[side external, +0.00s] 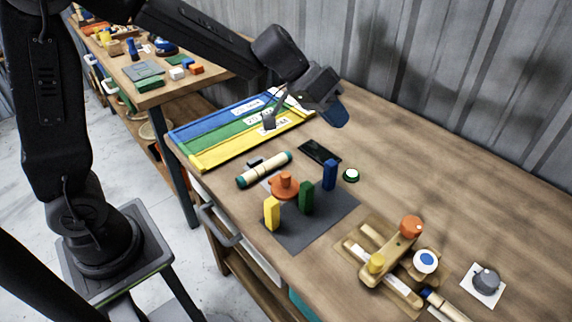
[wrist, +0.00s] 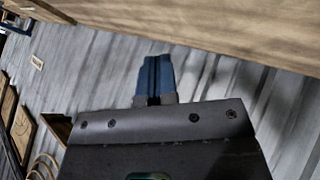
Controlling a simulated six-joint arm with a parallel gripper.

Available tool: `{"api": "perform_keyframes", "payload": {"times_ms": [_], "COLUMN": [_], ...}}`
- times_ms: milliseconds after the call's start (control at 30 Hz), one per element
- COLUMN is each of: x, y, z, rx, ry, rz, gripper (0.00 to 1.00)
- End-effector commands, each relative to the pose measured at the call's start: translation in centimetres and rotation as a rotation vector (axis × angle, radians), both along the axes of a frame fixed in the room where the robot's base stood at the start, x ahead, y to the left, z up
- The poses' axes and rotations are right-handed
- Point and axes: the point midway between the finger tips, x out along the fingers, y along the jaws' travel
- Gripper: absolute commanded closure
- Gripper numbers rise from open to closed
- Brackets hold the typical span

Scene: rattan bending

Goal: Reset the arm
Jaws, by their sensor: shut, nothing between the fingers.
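My gripper (side external: 334,118) hangs in the air above the far side of the workbench, to the right of the colored trays. In the wrist view its two blue fingers (wrist: 154,76) lie side by side, pressed together, with nothing held between them. The wrist is tilted, so that the wrist view shows mostly the corrugated metal wall. My black arm reaches over from the left in the side view.
Blue, green and yellow labeled trays (side external: 215,140) lie at the bench's far left. A dark mat (side external: 318,222) bears yellow, green and blue blocks. A cream roll (side external: 264,170) lies nearby. A wooden bending jig (side external: 392,262) stands in front. The bench's right rear is clear.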

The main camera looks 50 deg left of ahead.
Motion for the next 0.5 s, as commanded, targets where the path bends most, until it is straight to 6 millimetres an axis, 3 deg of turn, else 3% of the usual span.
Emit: {"api": "perform_keyframes", "payload": {"times_ms": [33, 200, 400, 500], "x": [-2.1, -9.4, -17.4, -20.6], "y": [0.3, 1.7, 4.8, 6.5], "z": [1.7, 4.5, 5.2, 4.8], "rx": [0.022, 0.131, 0.298, 0.378], "ry": [-0.004, 0.021, 0.039, 0.039], "rz": [-0.009, 0.001, 0.090, 0.159], "gripper": [1.00, 1.00, 1.00, 1.00]}}
